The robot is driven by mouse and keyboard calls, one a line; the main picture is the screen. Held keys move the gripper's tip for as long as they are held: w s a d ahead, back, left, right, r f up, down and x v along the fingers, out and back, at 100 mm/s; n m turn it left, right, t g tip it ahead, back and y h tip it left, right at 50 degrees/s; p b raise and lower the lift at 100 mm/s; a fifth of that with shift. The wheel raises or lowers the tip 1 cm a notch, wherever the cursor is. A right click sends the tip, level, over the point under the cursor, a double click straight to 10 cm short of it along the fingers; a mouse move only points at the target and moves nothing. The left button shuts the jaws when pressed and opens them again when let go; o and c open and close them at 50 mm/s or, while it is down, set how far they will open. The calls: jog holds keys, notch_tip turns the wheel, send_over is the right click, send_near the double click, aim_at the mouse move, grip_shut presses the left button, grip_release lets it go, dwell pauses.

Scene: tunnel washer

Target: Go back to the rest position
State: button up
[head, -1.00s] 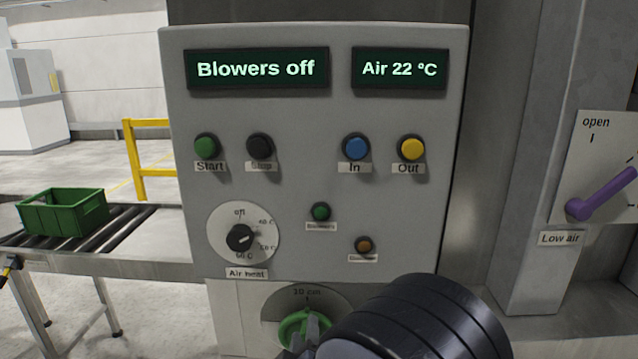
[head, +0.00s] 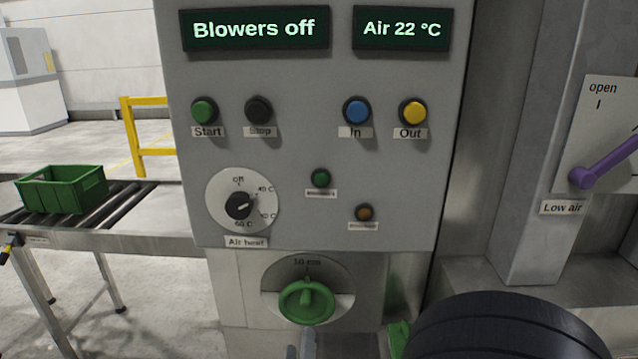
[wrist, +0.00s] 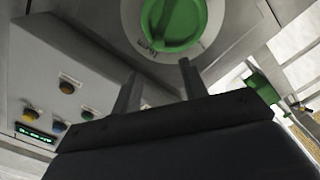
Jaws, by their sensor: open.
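My gripper (wrist: 158,85) is open and empty in the wrist view, its two fingers apart below the green knob (wrist: 172,22). In the head view the green knob (head: 307,302) sits on its round dial under the control panel (head: 300,225), its pointer up near the "10 cm" mark. My dark wrist covers the lower right of the head view, and only a grey finger part of my gripper (head: 302,345) shows just below the knob. The fingers look apart from the knob.
The panel carries Start, Stop, In and Out buttons, an air heat dial (head: 239,205) and displays reading "Blowers off" and "Air 22 °C". A purple lever (head: 610,160) is at right. A green crate (head: 62,190) stands on the roller conveyor (head: 130,215) at left.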

aim_at(305, 306)
jog(key=w, duration=0.3)
jog(key=w+p, duration=0.1)
jog(key=w, duration=0.2)
jog(key=w+p, duration=0.1)
jog(key=w, duration=0.3)
jog(key=shift+d+r, duration=0.1)
jog(key=shift+d, duration=0.2)
jog(key=shift+w+f+b, duration=0.3)
jog(key=shift+b, duration=0.1)
jog(key=shift+s+d+m+b, duration=0.1)
jog(key=shift+d+m+b, duration=0.25)
jog(key=shift+m, duration=0.5)
jog(key=shift+d+m+b, duration=0.25)
jog(key=shift+m+b, duration=0.2)
jog(key=shift+m, duration=0.35)
jog(key=shift+s+d+m+b, duration=0.1)
jog(key=shift+d+m+b, duration=0.25)
jog(key=shift+m, duration=0.5)
